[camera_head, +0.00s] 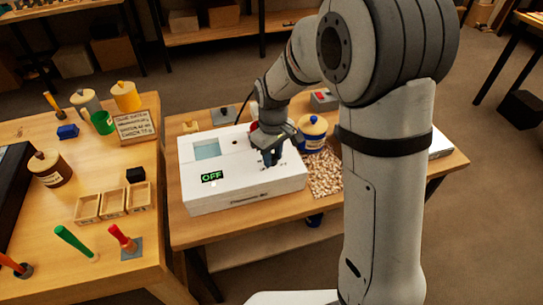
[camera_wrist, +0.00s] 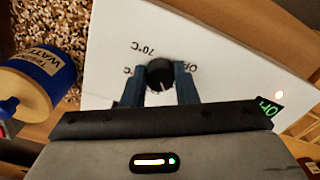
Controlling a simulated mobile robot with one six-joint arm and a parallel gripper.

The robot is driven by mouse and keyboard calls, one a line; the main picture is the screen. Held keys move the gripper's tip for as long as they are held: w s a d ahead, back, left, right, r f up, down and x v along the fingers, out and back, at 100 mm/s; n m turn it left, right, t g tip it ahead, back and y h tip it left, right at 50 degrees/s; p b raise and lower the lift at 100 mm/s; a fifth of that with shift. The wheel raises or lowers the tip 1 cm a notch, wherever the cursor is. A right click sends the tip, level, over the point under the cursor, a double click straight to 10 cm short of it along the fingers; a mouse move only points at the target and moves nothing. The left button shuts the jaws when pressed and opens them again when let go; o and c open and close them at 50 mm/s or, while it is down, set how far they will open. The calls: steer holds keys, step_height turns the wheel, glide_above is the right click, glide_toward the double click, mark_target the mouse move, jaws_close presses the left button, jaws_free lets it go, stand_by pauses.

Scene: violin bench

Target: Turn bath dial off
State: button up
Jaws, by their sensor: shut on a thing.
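The bath (camera_head: 240,190) is a white box on the right-hand bench, with a square opening (camera_head: 206,150) in its top. Its green display (camera_head: 212,176) reads OFF; part of it shows in the wrist view (camera_wrist: 268,106). The black round dial (camera_wrist: 160,74) stands on the white top, with printed marks around it, including 70°C and a partly covered OFF. My gripper (camera_wrist: 158,86) is shut on the dial, one blue finger on each side. In the head view my gripper (camera_head: 271,158) hides the dial. I cannot tell where its pointer stands.
A blue jar (camera_head: 313,133) labelled as water stands close beside the bath, near a speckled mat (camera_head: 324,174). The left bench holds wooden trays (camera_head: 113,202), a green mug (camera_head: 103,122), a sign (camera_head: 134,126) and upright tools. A brown pot (camera_head: 50,170) stands further left.

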steer(key=n, duration=0.4)
steer(key=shift+w+a+r+n, duration=0.15)
steer(key=shift+w+n, duration=0.05)
steer(key=shift+n, duration=0.2)
steer(key=n+b, duration=0.1)
steer(key=n, duration=0.2)
steer(key=shift+n, duration=0.3)
steer(key=n, duration=0.4)
steer(key=shift+s+n, duration=0.1)
steer(key=shift+n, duration=1.5)
steer(key=o, duration=1)
step_height(320, 180, up, 8)
steer(key=shift+s+f, duration=0.1)
steer(key=shift+f, duration=0.1)
